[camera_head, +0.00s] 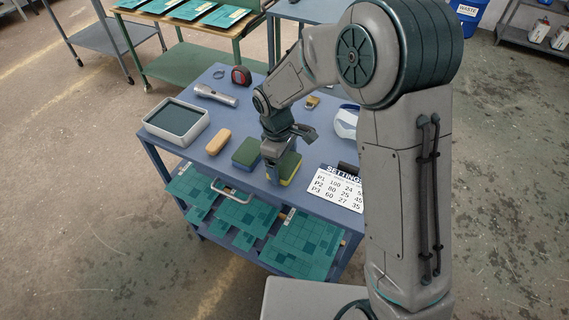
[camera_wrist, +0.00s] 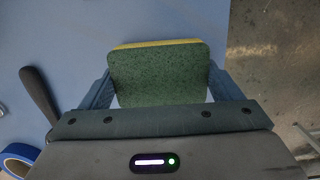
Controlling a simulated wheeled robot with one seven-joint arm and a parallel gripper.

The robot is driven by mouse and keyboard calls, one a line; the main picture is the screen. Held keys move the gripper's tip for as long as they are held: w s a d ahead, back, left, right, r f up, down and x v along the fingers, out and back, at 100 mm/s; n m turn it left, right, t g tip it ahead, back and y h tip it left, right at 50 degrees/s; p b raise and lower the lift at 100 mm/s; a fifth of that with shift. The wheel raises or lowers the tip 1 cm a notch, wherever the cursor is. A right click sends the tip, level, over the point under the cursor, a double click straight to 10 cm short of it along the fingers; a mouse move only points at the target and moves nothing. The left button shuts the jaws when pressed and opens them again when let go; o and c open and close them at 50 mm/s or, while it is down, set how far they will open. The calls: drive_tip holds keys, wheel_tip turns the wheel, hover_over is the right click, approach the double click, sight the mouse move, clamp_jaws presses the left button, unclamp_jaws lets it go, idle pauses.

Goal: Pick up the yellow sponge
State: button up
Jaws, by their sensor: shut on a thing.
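The yellow sponge (camera_head: 291,168) has a green scouring face and sits at the front of the blue cart top in the head view. In the wrist view the sponge (camera_wrist: 158,75) shows its green face, with a thin yellow edge along the top. My gripper (camera_head: 284,172) points down at it and is shut on it. In the wrist view the two blue-grey fingers of my gripper (camera_wrist: 160,88) press its left and right sides. I cannot tell whether the sponge is touching the cart top.
A green-topped sponge with a blue body (camera_head: 246,152) lies just left of my gripper. A tan block (camera_head: 218,140), grey tray (camera_head: 151,130), flashlight (camera_head: 215,95) and tape measure (camera_head: 241,75) are further left and back. A settings sign (camera_head: 335,188) is to the right.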

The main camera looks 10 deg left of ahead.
sight(285, 162)
wheel_tip(285, 162, up, 3)
drive_tip(key=shift+w, duration=0.1)
drive_tip(key=s+d+r+b, duration=0.1)
drive_tip(key=s+d+r, duration=0.1)
drive_tip(key=s, duration=0.3)
drive_tip(key=s+d+r, duration=0.3)
drive_tip(key=s+r, duration=0.2)
drive_tip(key=shift+s+b, duration=0.35)
drive_tip(key=shift+s, duration=0.05)
drive_tip(key=shift+r, duration=0.1)
drive_tip(key=o, duration=0.3)
drive_tip(key=shift+c, duration=1.1)
